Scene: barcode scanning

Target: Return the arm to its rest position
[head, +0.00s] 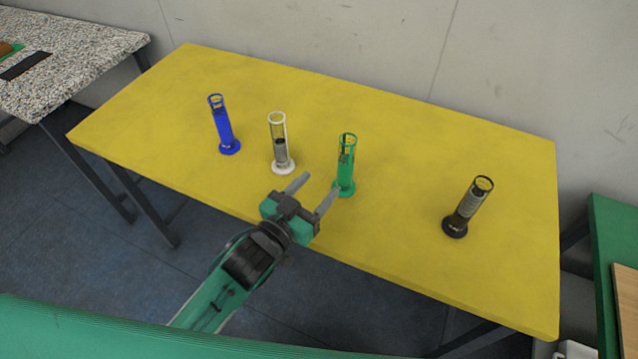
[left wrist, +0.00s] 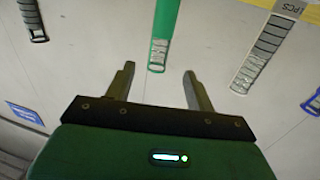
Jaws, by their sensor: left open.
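My left gripper (head: 317,192) is open and empty over the front edge of the yellow table. In the head view its right finger comes close to the foot of the green cylinder holder (head: 345,165); whether they touch I cannot tell. In the left wrist view the open fingers (left wrist: 160,72) have nothing between them, and the green holder (left wrist: 162,35) lies just beyond. The left arm reaches in from the lower left. My right gripper is not in view.
On the yellow table (head: 420,130) a blue holder (head: 223,128), a white holder (head: 280,147) and a black holder (head: 466,208) stand upright. A speckled table (head: 80,65) is at the far left. A green surface (head: 612,235) is at the right edge.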

